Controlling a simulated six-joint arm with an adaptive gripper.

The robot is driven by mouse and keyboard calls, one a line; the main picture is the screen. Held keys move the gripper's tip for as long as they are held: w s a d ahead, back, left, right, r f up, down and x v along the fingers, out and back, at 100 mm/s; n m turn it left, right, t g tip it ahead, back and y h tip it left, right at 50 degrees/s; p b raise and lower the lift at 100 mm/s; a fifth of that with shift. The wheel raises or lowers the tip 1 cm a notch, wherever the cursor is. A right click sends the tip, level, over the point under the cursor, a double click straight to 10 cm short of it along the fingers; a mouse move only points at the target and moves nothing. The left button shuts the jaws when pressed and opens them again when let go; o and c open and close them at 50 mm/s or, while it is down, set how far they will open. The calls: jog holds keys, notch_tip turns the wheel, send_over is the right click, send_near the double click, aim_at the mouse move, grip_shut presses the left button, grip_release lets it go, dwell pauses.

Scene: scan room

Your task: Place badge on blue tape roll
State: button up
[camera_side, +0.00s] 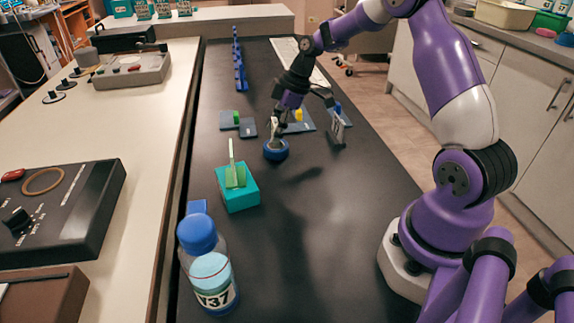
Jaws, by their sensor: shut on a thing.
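The blue tape roll (275,154) lies flat on the dark table top, near the middle of the picture. My gripper (277,119) points down just above it and is shut on a small pale thing (273,128), which seems to be the badge. The badge is small and partly hidden by the fingers. It is right over the roll's far side; I cannot tell whether it touches the roll.
A teal block (238,193) with a green upright piece stands nearer the camera. A blue-capped bottle (208,265) is at the front. Flat grey-blue pieces (229,121) lie behind the roll, and a grey upright thing (337,129) stands right.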

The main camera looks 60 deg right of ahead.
jog(key=o, duration=1)
jog(key=shift+f, duration=0.1)
jog(key=v, duration=1.1)
jog(key=s+a+r+m+t+h, duration=0.1)
jog(key=s+a+r+m, duration=0.15)
jog(key=a, duration=0.25)
jog(key=s+a+r+m, duration=0.1)
jog(key=s+a+r, duration=0.15)
jog(key=a, duration=0.35)
jog(key=s+a+m, duration=0.1)
jog(key=s, duration=0.2)
jog(key=s+a+f+m+t+h, duration=0.1)
jog(key=s+m, duration=0.1)
jog(key=s, duration=0.1)
jog(key=s+a+f+m+h, duration=0.1)
jog(key=s+m, duration=0.1)
jog(key=s, duration=0.1)
jog(key=shift+s+a+f+m, duration=0.1)
jog(key=shift+s+a+m, duration=0.2)
jog(key=shift+s, duration=0.1)
